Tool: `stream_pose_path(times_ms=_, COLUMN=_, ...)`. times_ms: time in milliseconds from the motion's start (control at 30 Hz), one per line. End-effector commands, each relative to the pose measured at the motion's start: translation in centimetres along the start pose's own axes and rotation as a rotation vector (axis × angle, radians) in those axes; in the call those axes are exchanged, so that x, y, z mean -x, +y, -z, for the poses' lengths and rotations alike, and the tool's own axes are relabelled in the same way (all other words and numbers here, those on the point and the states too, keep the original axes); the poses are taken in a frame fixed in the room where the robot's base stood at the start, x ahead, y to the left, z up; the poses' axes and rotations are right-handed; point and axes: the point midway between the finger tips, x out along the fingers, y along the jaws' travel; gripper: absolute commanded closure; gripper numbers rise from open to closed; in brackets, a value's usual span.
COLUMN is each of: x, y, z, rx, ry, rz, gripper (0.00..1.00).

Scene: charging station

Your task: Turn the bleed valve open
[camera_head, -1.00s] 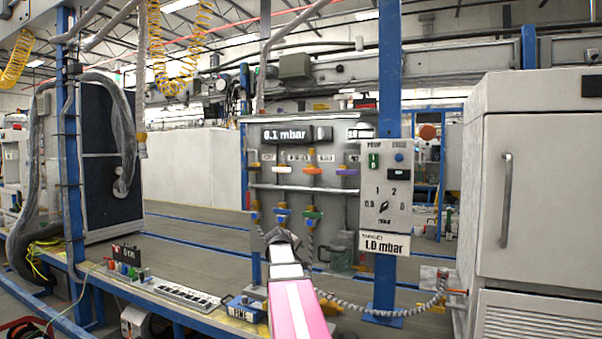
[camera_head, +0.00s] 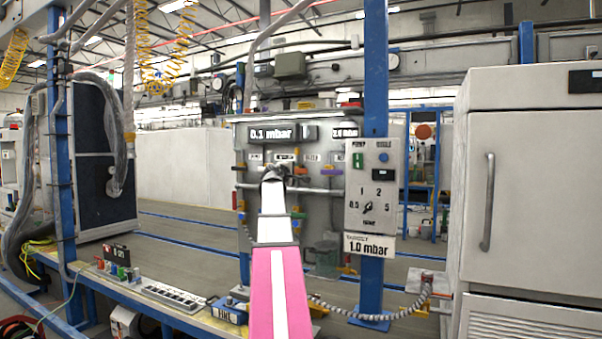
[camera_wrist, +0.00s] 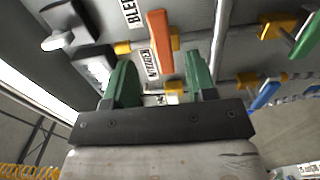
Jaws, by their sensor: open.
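The valve panel (camera_head: 325,235) stands in the middle of the head view. An orange valve handle (camera_head: 301,171) on its upper row is just right of my gripper (camera_head: 273,174). A label starting "BLE" (camera_wrist: 132,11) is partly cut off at the top of the wrist view. Beside it is the orange handle (camera_wrist: 161,32), likely the bleed valve; I cannot confirm that. My gripper (camera_wrist: 160,65) is open and empty, its two green fingers toward the panel. The orange handle's near end lies between and ahead of the fingertips. Contact cannot be told.
A pressure readout (camera_head: 274,134) tops the panel. A switch box (camera_head: 374,185) and blue post (camera_head: 374,70) stand right.

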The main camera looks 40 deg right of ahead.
Motion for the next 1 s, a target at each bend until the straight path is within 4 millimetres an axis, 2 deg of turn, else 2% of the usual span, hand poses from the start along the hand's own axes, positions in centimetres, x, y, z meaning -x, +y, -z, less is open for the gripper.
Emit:
stream_pose_path(times_ms=300, x=-5.7, y=0.0, z=0.2, rx=-0.001, ry=-0.001, rz=0.002, gripper=0.49)
stream_pose_path(times_ms=500, x=-8.5, y=0.0, z=0.1, rx=-0.002, ry=0.000, rz=0.001, gripper=0.49)
stream_pose_path(times_ms=633, x=-9.1, y=0.0, z=0.1, rx=-0.002, ry=0.001, rz=0.001, gripper=0.49)
stream_pose_path(times_ms=867, x=-9.1, y=-0.1, z=0.0, rx=-0.002, ry=0.001, rz=0.001, gripper=0.49)
stream_pose_path(times_ms=967, x=-9.1, y=-0.1, z=0.0, rx=-0.002, ry=0.001, rz=0.001, gripper=0.78)
stream_pose_path(times_ms=1000, x=-9.1, y=-0.1, z=0.0, rx=-0.002, ry=0.001, rz=0.001, gripper=0.91)
